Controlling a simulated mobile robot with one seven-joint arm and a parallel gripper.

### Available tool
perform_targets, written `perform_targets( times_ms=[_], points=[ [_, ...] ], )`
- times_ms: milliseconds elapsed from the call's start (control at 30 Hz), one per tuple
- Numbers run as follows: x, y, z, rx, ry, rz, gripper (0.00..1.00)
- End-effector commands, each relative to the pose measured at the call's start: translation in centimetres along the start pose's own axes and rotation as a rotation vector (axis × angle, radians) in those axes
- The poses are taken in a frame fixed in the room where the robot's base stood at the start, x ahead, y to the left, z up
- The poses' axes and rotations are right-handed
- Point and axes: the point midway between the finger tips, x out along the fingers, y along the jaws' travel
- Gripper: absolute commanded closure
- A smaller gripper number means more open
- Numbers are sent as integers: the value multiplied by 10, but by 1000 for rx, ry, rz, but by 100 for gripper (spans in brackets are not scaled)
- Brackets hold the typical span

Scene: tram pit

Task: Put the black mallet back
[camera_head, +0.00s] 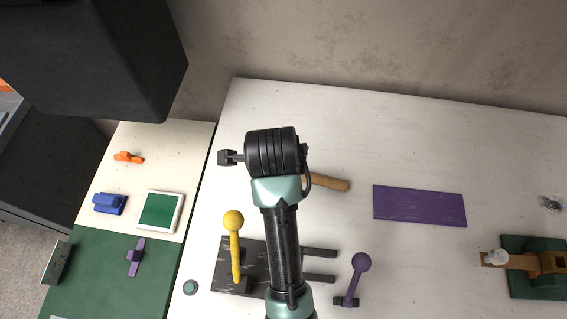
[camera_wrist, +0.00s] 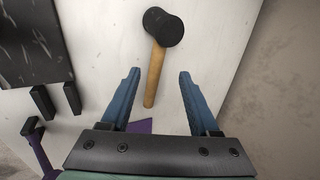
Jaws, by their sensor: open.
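The black mallet has a black head (camera_wrist: 166,27) and a pale wooden handle (camera_wrist: 154,76). It lies on the white tabletop in the wrist view. In the head view only its handle (camera_head: 328,183) shows, to the right of my wrist; its head is hidden behind my arm. My gripper (camera_wrist: 159,74) is open, and the handle shows between its two blue fingers in the wrist view. The height of the fingers above the handle is hard to tell. My fingers are hidden in the head view. A flat purple mat (camera_head: 419,206) lies bare to the right of the handle.
A dark marbled block (camera_head: 226,255) with a yellow-knobbed lever (camera_head: 235,245) and a purple-knobbed lever (camera_head: 354,280) stand near my arm. A green-and-brown vise-like fixture (camera_head: 540,268) is at right. A green-and-white side table (camera_head: 100,272) holds small parts. A wall closes the back.

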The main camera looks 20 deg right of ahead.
Motion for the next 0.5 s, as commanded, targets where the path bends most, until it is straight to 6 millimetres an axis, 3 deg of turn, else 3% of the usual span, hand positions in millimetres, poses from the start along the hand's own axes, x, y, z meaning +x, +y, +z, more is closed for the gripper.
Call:
perform_targets(
  times_ms=[367, 500],
  points=[
    [-9, -1, 0, -2, 0, -2, 38],
    [-22, -23, 8, -76, -25, -86, 38]
  ],
)
